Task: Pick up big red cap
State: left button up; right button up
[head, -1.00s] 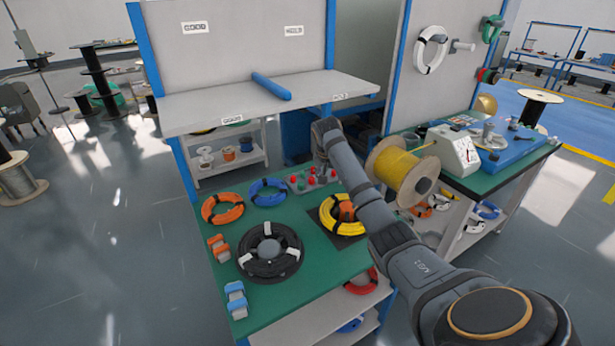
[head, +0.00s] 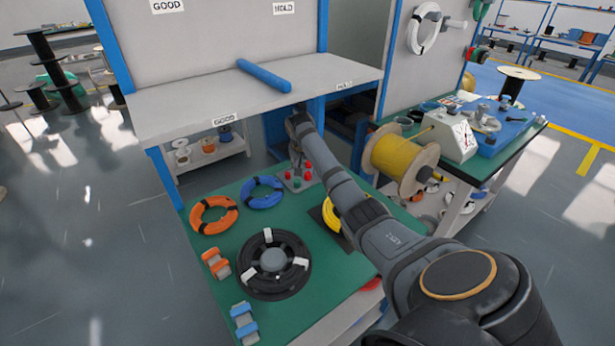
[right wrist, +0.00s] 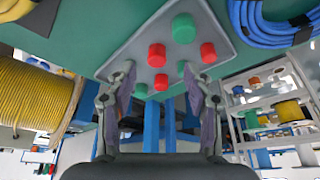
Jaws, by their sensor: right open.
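A grey tray (right wrist: 125,50) on the green table holds several red and green caps, and it also shows in the head view (head: 298,184). In the right wrist view, two red caps (right wrist: 157,54) (right wrist: 208,52) stand near the fingers and look larger than another red cap (right wrist: 161,82) farther off. Green caps (right wrist: 184,28) stand among them. My left gripper is out of view.
Blue (head: 262,192), orange (head: 213,215) and black (head: 250,280) coils lie on the table left of my right arm. A yellow coil (head: 331,217) is partly under the arm. A yellow wire spool (head: 395,160) stands close right. A grey shelf (head: 180,110) overhangs behind.

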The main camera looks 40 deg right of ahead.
aim_at(308, 177)
jog(key=shift+w+d+f, duration=0.1)
jog(key=shift+f, duration=0.1)
jog(key=x, duration=0.2)
jog(key=d+x, duration=0.1)
jog(key=x, duration=0.2)
jog(key=shift+r+b, duration=0.15)
jog(key=shift+b, duration=0.15)
jog(key=shift+c, duration=0.7)
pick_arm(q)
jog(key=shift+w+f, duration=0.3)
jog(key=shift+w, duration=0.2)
pick_arm(e)
jog(key=c, duration=0.6)
